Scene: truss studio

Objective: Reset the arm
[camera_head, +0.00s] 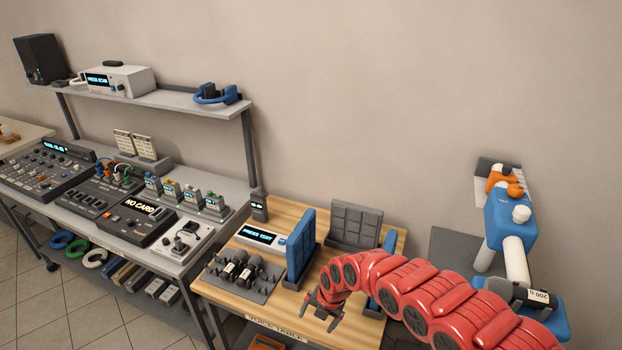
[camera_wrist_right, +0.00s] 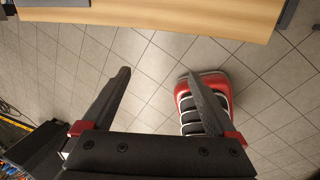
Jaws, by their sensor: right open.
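My right arm is red and reaches in from the lower right in the head view. Its gripper (camera_head: 325,312) hangs at the front edge of the wooden table (camera_head: 287,217). In the right wrist view the gripper's two dark fingers (camera_wrist_right: 158,73) are spread apart with nothing between them, above tiled floor. My left gripper is not in view.
Blue upright panels (camera_head: 301,246), a dark rack (camera_head: 355,224) and a small display box (camera_head: 261,237) crowd the wooden table. A black part with a "200 g" label (camera_head: 537,296) is at the lower right. A grey bench (camera_head: 75,215) with consoles stands left.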

